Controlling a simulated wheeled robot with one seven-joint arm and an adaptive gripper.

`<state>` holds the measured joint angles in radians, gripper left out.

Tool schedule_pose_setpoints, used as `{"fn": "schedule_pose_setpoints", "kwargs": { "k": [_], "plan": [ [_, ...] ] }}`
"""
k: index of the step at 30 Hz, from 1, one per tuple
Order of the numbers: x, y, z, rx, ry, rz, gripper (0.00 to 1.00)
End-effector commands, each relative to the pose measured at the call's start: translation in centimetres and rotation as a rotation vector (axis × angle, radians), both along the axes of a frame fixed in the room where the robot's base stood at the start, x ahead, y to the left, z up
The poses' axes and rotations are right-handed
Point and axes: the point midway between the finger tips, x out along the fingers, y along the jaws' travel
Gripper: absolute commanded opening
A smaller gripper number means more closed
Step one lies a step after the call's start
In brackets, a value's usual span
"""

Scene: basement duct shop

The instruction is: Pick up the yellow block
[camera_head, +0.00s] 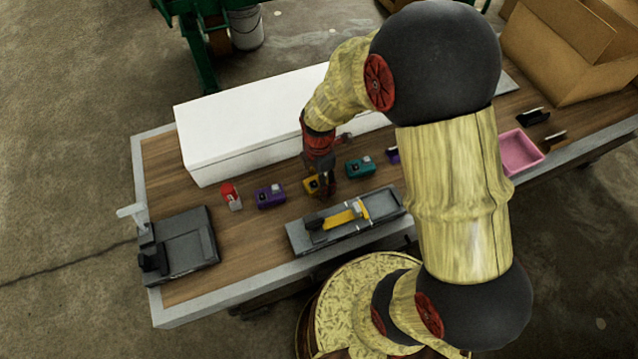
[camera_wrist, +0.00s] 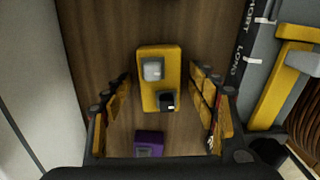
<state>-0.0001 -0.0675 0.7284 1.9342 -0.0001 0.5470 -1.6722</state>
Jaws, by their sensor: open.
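The yellow block (camera_wrist: 158,92) lies on the wooden table, with a light grey raised piece and a black piece on its top. It also shows in the head view (camera_head: 312,184), partly hidden by my gripper. My gripper (camera_wrist: 160,95) is open, its fingers on either side of the yellow block in the wrist view, with gaps between. In the head view my gripper (camera_head: 325,185) points down at the block. I cannot tell its exact height above the table.
A purple block (camera_head: 270,195) and a teal block (camera_head: 360,167) flank the yellow one. A red-and-white item (camera_head: 231,196) stands further left. A long white box (camera_head: 245,125) lies behind, and a grey tray with a yellow-handled tool (camera_head: 300,236) lies in front. A pink bin (camera_head: 520,150) is right.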

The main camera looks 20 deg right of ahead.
Motion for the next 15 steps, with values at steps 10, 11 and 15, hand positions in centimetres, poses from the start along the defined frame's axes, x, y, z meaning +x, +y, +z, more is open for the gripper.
{"fn": "schedule_pose_setpoints", "kwargs": {
  "k": [10, 11, 15],
  "plan": [
    [0.01, 0.0, 0.09, 0.0, 0.0, 0.0, 0.44],
    [0.01, -0.01, 0.09, 0.0, 0.0, 0.0, 0.42],
    [0.01, 0.0, 0.09, 0.0, 0.0, 0.0, 0.34]
  ]
}}
